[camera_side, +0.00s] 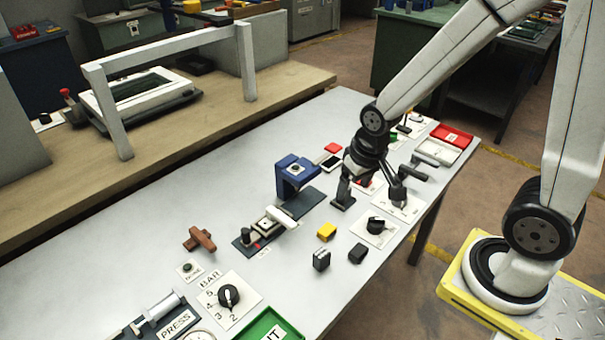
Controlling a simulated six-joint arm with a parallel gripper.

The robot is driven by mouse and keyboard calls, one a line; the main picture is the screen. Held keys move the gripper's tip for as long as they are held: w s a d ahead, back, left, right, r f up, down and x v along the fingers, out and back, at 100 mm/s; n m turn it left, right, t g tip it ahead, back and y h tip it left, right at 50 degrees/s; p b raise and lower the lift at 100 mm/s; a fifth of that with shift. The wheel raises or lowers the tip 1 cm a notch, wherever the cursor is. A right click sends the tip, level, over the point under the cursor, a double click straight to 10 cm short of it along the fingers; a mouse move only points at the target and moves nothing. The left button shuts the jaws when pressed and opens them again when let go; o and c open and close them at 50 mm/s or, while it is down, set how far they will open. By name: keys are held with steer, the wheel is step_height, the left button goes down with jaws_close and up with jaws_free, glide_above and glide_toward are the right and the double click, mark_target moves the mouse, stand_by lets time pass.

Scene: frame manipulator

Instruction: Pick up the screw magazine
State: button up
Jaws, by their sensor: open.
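My gripper (370,190) points down over the right part of the grey table, its jaws apart and nothing visible between them. No part is labelled as the screw magazine, and I cannot tell which one it is. Small loose blocks lie in front of and to the left of the gripper: a yellow block (326,232), a dark ribbed block (321,260) standing upright, and a black block (358,253). All are apart from the gripper. A brown part (200,239) lies farther left. The gripper partly hides the panels behind it.
A blue press-like fixture (296,177) stands left of the gripper, beside a dark rail (262,232). A black knob (376,224) on a white plate is close by. Red (453,136) and white (437,151) trays sit at the right edge. The table's far left is clear.

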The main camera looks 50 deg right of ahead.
steer(key=w+d+f+m, duration=0.3)
steer(key=d+m, duration=0.1)
steer(key=m, duration=0.1)
steer(key=w+d+f+m+g, duration=0.1)
steer(key=w+d+f+m, duration=0.3)
steer(key=d+m, duration=0.1)
steer(key=w+d+f+m+g, duration=0.1)
steer(key=w+d+f+m, duration=0.3)
steer(key=d+m, duration=0.1)
steer(key=shift+d+f+m, duration=0.2)
steer(key=shift+f+m, duration=0.05)
steer(key=shift+m, duration=0.05)
steer(key=shift+f, duration=0.1)
steer(key=shift+f, duration=1.2)
steer(key=shift+a+f, duration=0.2)
steer(key=shift+f, duration=2.4)
steer(key=shift+w, duration=0.1)
